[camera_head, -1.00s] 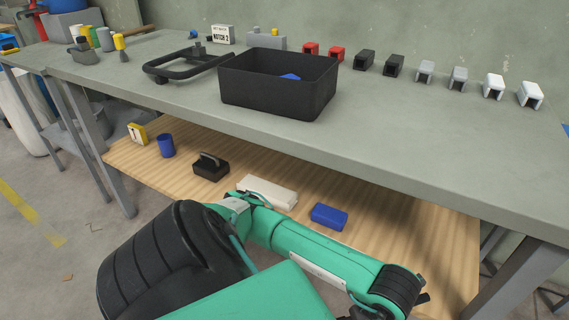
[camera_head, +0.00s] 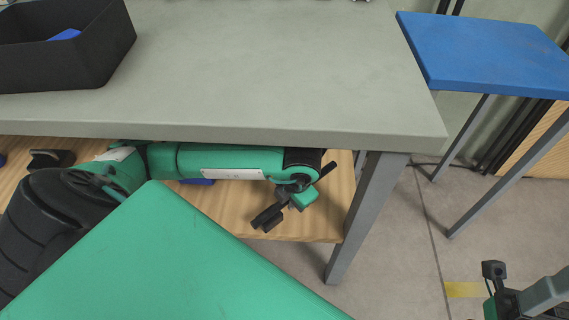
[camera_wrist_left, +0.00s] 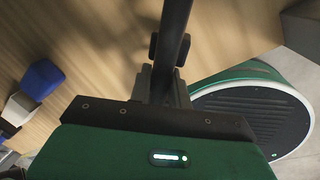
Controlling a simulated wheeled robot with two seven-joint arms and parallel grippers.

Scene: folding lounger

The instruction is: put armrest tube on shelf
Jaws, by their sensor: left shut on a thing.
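My left gripper (camera_head: 268,217) is at the end of the green arm, below the tabletop, over the right end of the wooden lower shelf (camera_head: 325,215). In the left wrist view, my left gripper (camera_wrist_left: 168,50) is shut on a dark armrest tube (camera_wrist_left: 175,16), which runs out of the top of the picture. The tube's far end is out of that view. The shelf's wood (camera_wrist_left: 90,40) shows behind the tube; whether they touch, I cannot tell. My right gripper (camera_head: 494,278) shows partly at the lower right, away from the bench; its jaw state is unclear.
The tabletop (camera_head: 260,70) overhangs the shelf, and a grey leg (camera_head: 365,210) stands at its right end. A black bin (camera_head: 105,50) is on the tabletop. A blue box (camera_wrist_left: 42,78) and a white box (camera_wrist_left: 19,108) are on the shelf. A blue stool (camera_head: 490,50) stands right.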

